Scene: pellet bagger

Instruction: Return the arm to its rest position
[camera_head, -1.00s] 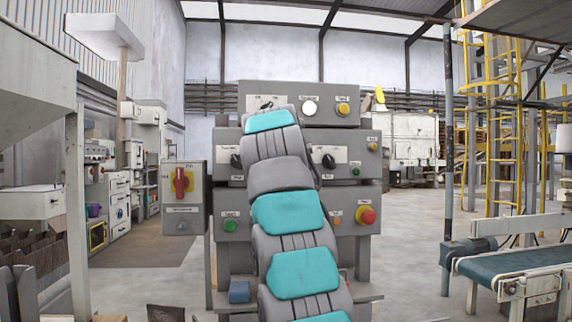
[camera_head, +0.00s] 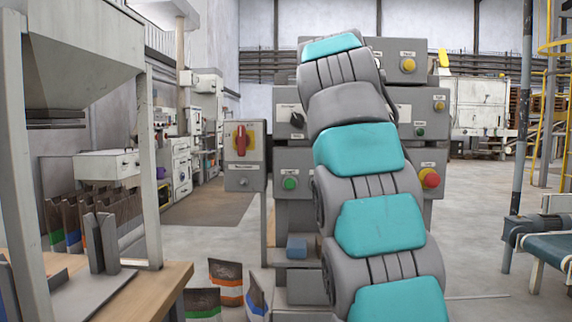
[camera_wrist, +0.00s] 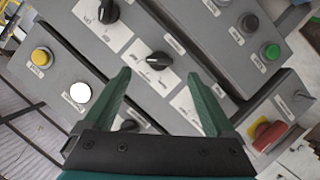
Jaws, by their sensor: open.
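My arm, grey with teal pads, rises through the middle of the head view in front of the grey control console (camera_head: 294,160). My gripper is hidden there behind the arm. In the wrist view my gripper (camera_wrist: 160,80) shows two green fingers spread apart with nothing between them. I cannot tell the exact distance from fingers to panel.
A red rotary switch box (camera_head: 245,155) stands left of the console. A wooden bench (camera_head: 155,285) and hopper frame (camera_head: 155,170) are at left. Several printed bags (camera_head: 226,284) stand near the bench. A conveyor (camera_head: 550,246) is at right.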

